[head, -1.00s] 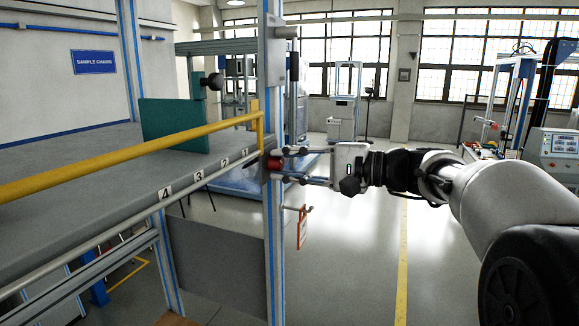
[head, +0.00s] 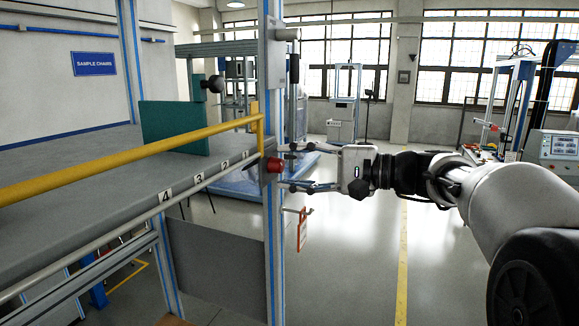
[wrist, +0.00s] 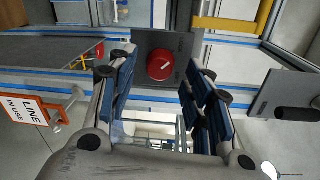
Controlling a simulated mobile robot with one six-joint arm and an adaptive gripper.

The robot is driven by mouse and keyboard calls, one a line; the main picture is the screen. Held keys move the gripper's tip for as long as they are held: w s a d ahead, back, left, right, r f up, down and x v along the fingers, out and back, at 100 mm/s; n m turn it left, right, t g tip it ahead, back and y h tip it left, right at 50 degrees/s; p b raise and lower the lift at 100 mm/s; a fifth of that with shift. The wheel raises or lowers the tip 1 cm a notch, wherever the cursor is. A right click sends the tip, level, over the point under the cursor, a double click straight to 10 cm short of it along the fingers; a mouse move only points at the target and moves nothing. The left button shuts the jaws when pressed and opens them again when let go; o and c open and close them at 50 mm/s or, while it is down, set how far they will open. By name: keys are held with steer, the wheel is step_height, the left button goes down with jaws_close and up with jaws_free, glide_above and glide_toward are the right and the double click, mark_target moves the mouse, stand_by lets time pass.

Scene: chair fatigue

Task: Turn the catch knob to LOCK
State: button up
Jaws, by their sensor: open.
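The red catch knob (head: 274,165) sits on a small dark plate on the blue-striped upright post. In the wrist view the knob (wrist: 159,67) is round, and its short white mark slants toward the upper right. In the wrist view the fingers flank the knob on both sides, with visible gaps.
An orange "LINE IN USE" tag (wrist: 24,109) hangs on a hook just below my gripper. A yellow rail (head: 130,157) and a grey numbered shelf (head: 70,195) lie left of the post (head: 274,250).

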steer(key=v, duration=1)
steer(key=shift+s+d, duration=0.15)
steer(key=shift+d, duration=0.15)
steer(key=s+a+f+g+h+b, duration=0.1)
steer(key=s+a+f+h, duration=0.15)
steer(key=s+f, duration=0.25)
steer(key=s+a+f+n+h+b, duration=0.1)
steer(key=s+f+h, duration=0.2)
steer(key=s+f, duration=0.3)
steer(key=s+a+f+g+h+b, duration=0.1)
steer(key=s+a+f+h, duration=0.15)
steer(key=s+f, duration=0.25)
steer(key=s+d+f+n+h+b, duration=0.1)
steer(key=s+d+f+n+h, duration=0.1)
steer(key=s+d+f+h, duration=0.2)
steer(key=s+d+f+n+h+b, duration=0.1)
steer(key=s+d+f+n+h, duration=0.2)
steer(key=s+d+f, duration=0.4)
step_height(320, 180, down, 5)
steer(key=s+h, duration=0.1)
steer(key=s, duration=0.1)
steer(key=shift+s+r+t, duration=0.15)
steer(key=shift+s+t, duration=0.2)
steer(key=shift+t, duration=0.05)
